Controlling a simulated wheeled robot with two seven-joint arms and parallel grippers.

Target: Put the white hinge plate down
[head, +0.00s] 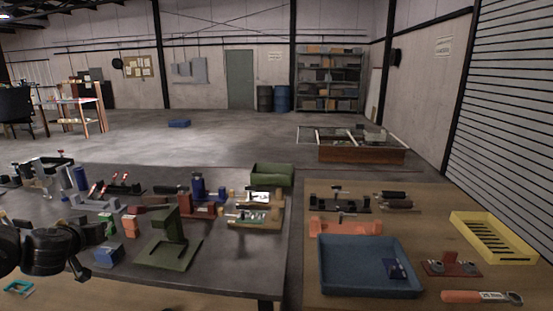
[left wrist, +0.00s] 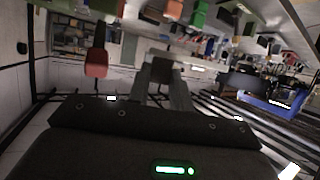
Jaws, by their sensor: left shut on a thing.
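My left arm comes in at the left edge of the head view, above the front left of the dark workbench (head: 215,274). In the left wrist view my left gripper (left wrist: 163,72) is shut, with a dark shape between or just behind its grey fingers. The white hinge plate in its grip cannot be made out clearly in either view. A small white flat piece (head: 264,196) lies at the tan fixture (head: 262,226) on the bench; I cannot tell what it is. My right gripper is in neither view.
A green angled stand (head: 172,238), a blue block (head: 107,257) and an orange block (head: 130,226) stand near my left arm. A green bin (head: 272,175) is at the back. A blue tray (head: 367,285) and a yellow tray (head: 493,238) are on the right-hand wooden table. The dark bench's front right is bare.

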